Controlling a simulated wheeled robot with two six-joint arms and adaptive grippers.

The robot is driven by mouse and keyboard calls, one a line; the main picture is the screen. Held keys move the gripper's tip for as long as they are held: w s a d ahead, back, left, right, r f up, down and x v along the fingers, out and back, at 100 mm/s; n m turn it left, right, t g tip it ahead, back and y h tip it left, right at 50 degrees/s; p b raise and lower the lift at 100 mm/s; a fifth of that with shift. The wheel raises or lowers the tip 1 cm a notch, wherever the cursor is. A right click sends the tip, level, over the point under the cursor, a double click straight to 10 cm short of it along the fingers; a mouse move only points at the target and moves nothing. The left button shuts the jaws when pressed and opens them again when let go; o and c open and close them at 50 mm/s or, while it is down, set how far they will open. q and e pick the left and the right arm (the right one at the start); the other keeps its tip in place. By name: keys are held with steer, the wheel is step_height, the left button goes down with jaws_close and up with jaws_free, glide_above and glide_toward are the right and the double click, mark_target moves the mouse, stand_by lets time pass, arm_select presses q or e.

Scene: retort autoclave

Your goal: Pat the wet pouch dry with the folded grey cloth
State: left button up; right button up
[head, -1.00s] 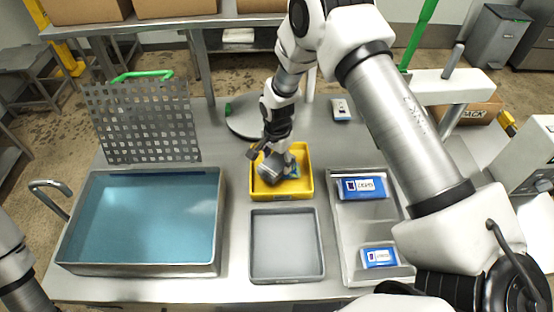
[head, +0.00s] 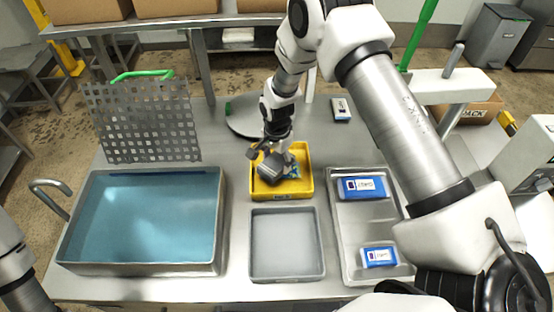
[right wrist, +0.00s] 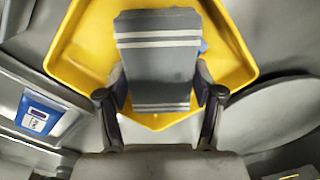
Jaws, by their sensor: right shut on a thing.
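The folded grey cloth (right wrist: 158,60) with pale stripes is between the fingers of my right gripper (right wrist: 160,84), which is shut on it. In the head view the cloth (head: 270,168) is over the yellow tray (head: 285,196), with my right gripper (head: 277,156) above it. A pouch (head: 293,171) shows only as a small blue and white patch beside the cloth in the tray; most of it is hidden. I cannot tell whether the cloth touches it. My left gripper is out of view.
A water-filled basin (head: 222,230) stands left, with a perforated rack (head: 140,122) behind it. An empty grey tray (head: 286,245) lies in front of the yellow tray. The steel tray (head: 362,215) at right holds two blue pouches (head: 363,188) (head: 379,256).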

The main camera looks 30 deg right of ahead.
steer(key=shift+r+p, duration=2.7)
steer(key=shift+r, duration=0.8)
steer(key=shift+f, duration=0.1)
steer(key=f+b, duration=0.1)
steer(key=d+f, duration=0.1)
steer(key=f, duration=0.1)
steer(key=f+b, duration=0.1)
steer(key=shift+s+d+f+b, duration=0.3)
steer(key=shift+s+f+b, duration=0.05)
steer(key=shift+f, duration=0.05)
steer(key=shift+s+d+f, duration=0.15)
steer(key=shift+d+f, duration=0.1)
steer(key=shift+f, duration=0.25)
steer(key=shift+f+b, duration=0.45)
steer(key=shift+f, duration=0.05)
steer(key=shift+r, duration=0.1)
step_height(320, 180, up, 7)
steer(key=p, duration=0.5)
steer(key=shift+p, duration=0.4)
